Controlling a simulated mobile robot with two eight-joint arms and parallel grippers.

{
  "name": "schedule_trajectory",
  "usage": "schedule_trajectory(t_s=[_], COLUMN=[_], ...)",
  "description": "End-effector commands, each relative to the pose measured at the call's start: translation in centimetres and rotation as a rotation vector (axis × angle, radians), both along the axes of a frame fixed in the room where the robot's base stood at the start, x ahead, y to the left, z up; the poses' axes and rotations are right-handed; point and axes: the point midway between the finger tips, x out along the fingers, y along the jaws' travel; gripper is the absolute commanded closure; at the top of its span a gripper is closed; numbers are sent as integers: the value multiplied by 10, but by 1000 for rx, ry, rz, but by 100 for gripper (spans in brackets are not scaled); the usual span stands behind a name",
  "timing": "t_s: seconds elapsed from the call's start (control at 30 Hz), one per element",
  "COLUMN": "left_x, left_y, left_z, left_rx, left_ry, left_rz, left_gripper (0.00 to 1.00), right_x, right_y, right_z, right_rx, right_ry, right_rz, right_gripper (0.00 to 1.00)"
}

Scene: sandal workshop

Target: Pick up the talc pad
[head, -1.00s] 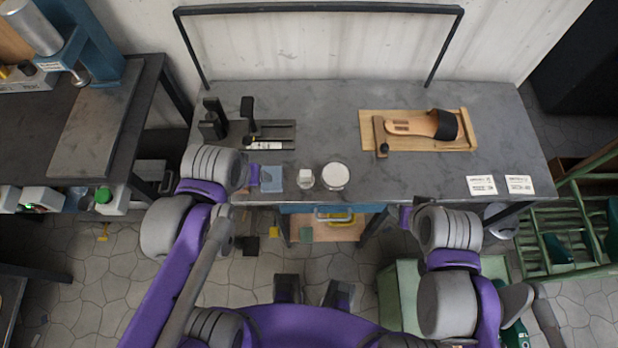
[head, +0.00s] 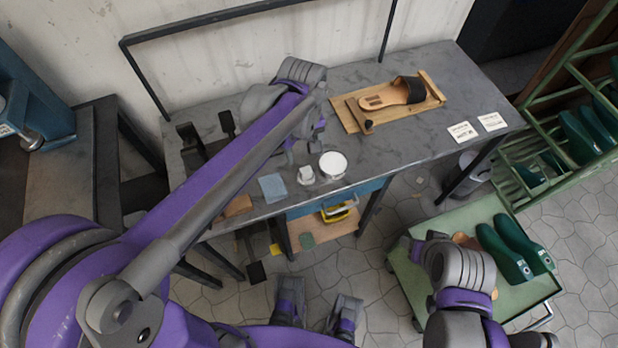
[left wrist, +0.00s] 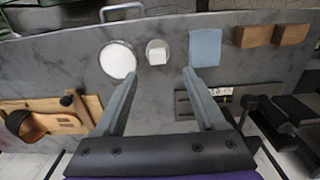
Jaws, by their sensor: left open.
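The talc pad appears to be the small white block (head: 306,174) on a round base near the table's front edge; it also shows in the left wrist view (left wrist: 158,52). A round white dish (head: 333,164) stands just right of it in the head view, and a blue cloth (head: 272,188) lies to its left. My left gripper (left wrist: 160,76) is open and empty above the table. In the left wrist view the white block lies beyond and between its fingertips, apart from them. My right gripper (head: 404,247) is low over the green cart; its jaws cannot be made out.
A sandal (head: 390,93) sits on a wooden board (head: 350,115) at the table's back. Two white cards (head: 462,132) lie at the right. Brown blocks (left wrist: 252,36) stand beyond the cloth. A green cart (head: 490,290) holds green shoe lasts (head: 505,252).

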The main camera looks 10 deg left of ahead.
Motion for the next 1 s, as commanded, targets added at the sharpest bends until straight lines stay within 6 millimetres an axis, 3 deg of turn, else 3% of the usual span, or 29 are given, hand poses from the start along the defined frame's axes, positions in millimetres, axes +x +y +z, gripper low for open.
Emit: schedule_trajectory(t_s=[0.2,0.47,0.73,1.0], left_x=[1,1,5,5], left_y=[0,0,-1,-1], left_z=[-34,-57,-96,-105], left_rx=[0,0,0,0], left_ry=[1,0,0,0], left_rz=[2,1,1,0], left_gripper=[28,28,28,28], right_x=[-1,-1,-2,-2], right_y=[0,0,0,0], right_z=[-5,-8,-12,-13], right_rx=[0,0,0,0], right_ry=[2,3,4,4], right_rz=[0,0,0,0], right_gripper=[38,38,38,38])
